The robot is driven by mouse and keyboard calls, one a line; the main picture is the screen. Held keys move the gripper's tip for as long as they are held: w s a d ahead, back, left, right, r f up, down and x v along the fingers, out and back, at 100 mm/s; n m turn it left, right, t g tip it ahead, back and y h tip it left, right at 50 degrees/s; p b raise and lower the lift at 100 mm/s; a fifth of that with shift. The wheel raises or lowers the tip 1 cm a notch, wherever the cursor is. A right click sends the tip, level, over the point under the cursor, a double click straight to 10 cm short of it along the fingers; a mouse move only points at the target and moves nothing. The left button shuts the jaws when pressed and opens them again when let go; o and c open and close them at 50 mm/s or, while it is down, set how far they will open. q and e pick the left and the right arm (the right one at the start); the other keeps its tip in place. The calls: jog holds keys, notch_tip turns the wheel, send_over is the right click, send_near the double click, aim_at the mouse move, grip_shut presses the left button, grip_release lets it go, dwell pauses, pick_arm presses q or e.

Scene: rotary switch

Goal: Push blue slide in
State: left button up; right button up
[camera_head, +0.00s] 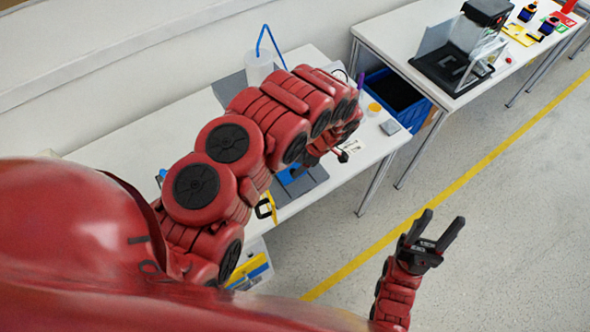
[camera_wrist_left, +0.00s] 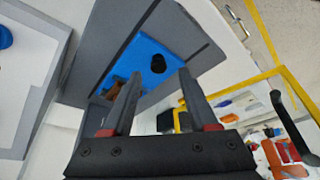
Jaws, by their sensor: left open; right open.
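The blue slide (camera_wrist_left: 135,52) lies in a grey fixture (camera_wrist_left: 112,25) in the left wrist view and has a black knob (camera_wrist_left: 158,63). A bit of the blue slide (camera_head: 289,176) also shows in the head view, on the near table beneath my left arm. My left gripper (camera_wrist_left: 160,76) is open, its fingertips apart on either side of the knob in the picture. I cannot tell whether it touches the slide. In the head view, my left arm hides most of that gripper. My right gripper (camera_head: 440,229) is open and empty, above the floor away from the table.
On the near table (camera_head: 120,140) stand a translucent cup (camera_head: 259,68) with a blue straw and a small grey box (camera_head: 390,127). A blue bin (camera_head: 397,92) stands between the tables. A yellow frame (camera_wrist_left: 232,88) is close to the right of my left gripper.

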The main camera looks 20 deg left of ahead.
aim_at(293, 170)
pick_arm(q)
jog(key=shift+p+x, duration=0.5)
jog(key=shift+x, duration=1.2)
jog(key=shift+w, duration=0.1)
grip_shut()
